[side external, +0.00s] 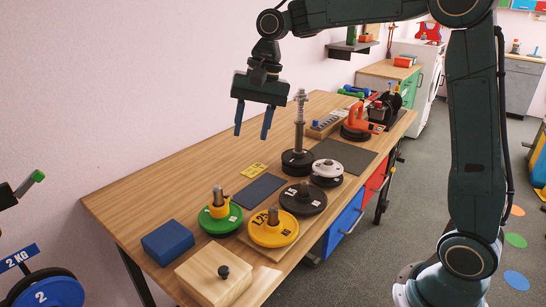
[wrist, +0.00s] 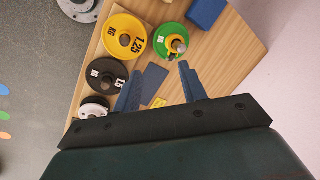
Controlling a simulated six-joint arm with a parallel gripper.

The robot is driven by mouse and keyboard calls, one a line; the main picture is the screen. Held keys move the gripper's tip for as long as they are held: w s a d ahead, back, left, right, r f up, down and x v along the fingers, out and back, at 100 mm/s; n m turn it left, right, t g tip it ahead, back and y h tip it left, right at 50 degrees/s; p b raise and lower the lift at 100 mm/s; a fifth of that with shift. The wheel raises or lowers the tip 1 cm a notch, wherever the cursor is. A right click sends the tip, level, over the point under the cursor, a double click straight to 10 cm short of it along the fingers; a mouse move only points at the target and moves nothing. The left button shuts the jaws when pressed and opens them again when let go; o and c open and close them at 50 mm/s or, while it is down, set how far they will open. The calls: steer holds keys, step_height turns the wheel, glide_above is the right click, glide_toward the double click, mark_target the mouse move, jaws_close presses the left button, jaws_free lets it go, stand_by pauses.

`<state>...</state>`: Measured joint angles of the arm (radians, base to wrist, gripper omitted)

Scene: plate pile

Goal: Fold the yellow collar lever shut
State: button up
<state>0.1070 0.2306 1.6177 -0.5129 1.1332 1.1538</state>
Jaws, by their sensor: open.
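The wrist view also shows the collar (wrist: 176,44) on the green plate (wrist: 163,32), beyond my fingertips.
A yellow plate (side external: 265,233) and black plate (side external: 303,203) stand right of the green one. A tall post (side external: 299,125) rises behind. A blue block (side external: 168,242) and knobbed wooden box (side external: 205,280) lie in front. The table's left back (side external: 165,185) is clear.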

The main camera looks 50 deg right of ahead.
steer(key=w+d+f+m+g, duration=0.2)
steer(key=w+f+m, duration=0.3)
steer(key=w+f, duration=0.6)
step_height(320, 180, down, 2)
steer(key=shift+w+d+f+g, duration=0.1)
steer(key=shift+w+d+g, duration=0.15)
steer(key=shift+d, duration=0.35)
steer(key=shift+a+f, duration=0.1)
steer(key=shift+f, duration=0.05)
steer(key=shift+x, duration=4.25)
steer(key=shift+a, duration=0.1)
steer(key=c, duration=0.5)
